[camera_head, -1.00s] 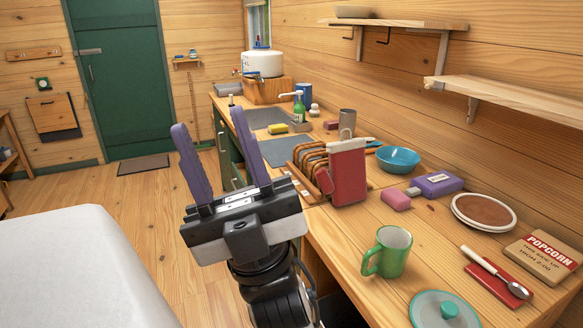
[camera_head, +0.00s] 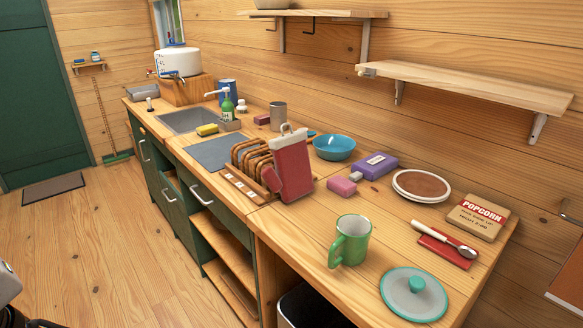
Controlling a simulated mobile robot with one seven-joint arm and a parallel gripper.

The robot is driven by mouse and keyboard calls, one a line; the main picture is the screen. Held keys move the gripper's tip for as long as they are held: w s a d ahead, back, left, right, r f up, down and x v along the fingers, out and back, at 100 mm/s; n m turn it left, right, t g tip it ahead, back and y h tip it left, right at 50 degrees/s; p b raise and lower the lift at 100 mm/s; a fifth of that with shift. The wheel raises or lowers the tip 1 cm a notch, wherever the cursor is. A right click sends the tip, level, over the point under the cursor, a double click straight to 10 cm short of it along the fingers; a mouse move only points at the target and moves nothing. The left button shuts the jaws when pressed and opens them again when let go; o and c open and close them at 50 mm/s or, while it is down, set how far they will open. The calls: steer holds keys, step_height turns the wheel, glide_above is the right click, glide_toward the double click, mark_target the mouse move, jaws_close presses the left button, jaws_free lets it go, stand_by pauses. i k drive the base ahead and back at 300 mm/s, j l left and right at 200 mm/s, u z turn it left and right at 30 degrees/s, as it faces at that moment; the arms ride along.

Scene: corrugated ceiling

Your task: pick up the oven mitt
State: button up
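The red oven mitt (camera_head: 292,168) stands upright on the wooden counter, with a pale loop at its top and its thumb on the left side. It is at or against the right end of a wooden rack (camera_head: 250,165); I cannot tell if they touch. My gripper's fingers are not in view. Only dark and grey parts of my arm show at the lower left edge, well left of the counter.
A green mug (camera_head: 350,242) and a round lid (camera_head: 414,294) stand in front of the mitt. A blue bowl (camera_head: 334,147), pink block (camera_head: 342,186) and purple box (camera_head: 375,165) lie to its right. A shelf (camera_head: 470,85) overhangs the back.

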mark_target(293, 177)
steer(key=i+j+z, duration=0.1)
steer(key=i, duration=0.35)
steer(key=i+j, duration=0.35)
steer(key=i, duration=0.15)
steer(key=z, duration=0.05)
